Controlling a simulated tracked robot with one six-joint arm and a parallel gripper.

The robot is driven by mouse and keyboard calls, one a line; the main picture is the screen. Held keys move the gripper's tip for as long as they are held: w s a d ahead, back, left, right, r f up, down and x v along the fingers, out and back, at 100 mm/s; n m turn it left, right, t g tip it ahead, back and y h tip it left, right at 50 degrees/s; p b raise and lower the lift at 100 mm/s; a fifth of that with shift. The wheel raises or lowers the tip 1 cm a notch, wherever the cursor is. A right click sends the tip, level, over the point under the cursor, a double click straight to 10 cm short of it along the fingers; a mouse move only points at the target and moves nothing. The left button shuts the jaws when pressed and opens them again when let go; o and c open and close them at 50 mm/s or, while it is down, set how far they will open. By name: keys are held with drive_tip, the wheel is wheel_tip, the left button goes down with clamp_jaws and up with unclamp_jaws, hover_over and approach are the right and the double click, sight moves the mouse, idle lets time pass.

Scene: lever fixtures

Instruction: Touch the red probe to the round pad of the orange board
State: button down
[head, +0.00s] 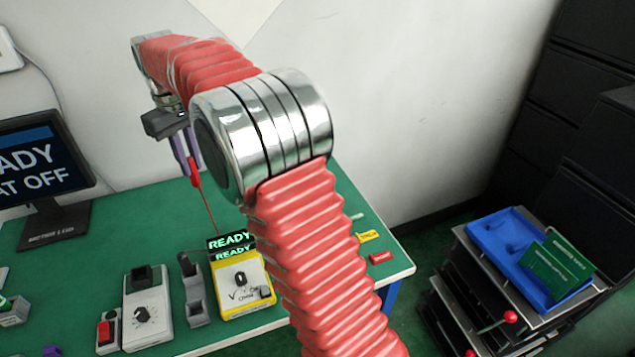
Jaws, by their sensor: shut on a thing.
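My gripper (187,152) is up over the green table, left of my arm's large silver joint. It is shut on the red probe (195,181), which hangs point down below the jaws. A thin red line runs from the probe down toward the yellow meter (241,283); I cannot tell whether it is the probe's tip or its lead. The meter's display reads READY. I cannot make out the orange board or its round pad; my arm covers part of the table.
A grey-white box with a knob (147,315), a grey holder (194,292) and a red switch (106,332) stand left of the meter. A monitor (42,165) is at the left. A blue tray (510,244) with green boards sits on a cart at the right.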

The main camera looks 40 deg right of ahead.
drive_tip(key=shift+d, duration=0.35)
drive_tip(key=s+d+f+n, duration=0.3)
drive_tip(key=s+d+n, duration=1.1)
drive_tip(key=s+d, duration=0.6)
drive_tip(key=s, duration=0.2)
drive_tip(key=shift+s+d+n, duration=0.3)
drive_tip(key=shift+f, duration=0.15)
drive_tip(key=shift+f, duration=2.85)
drive_tip(key=shift+f, duration=0.55)
drive_tip(key=shift+r, duration=0.1)
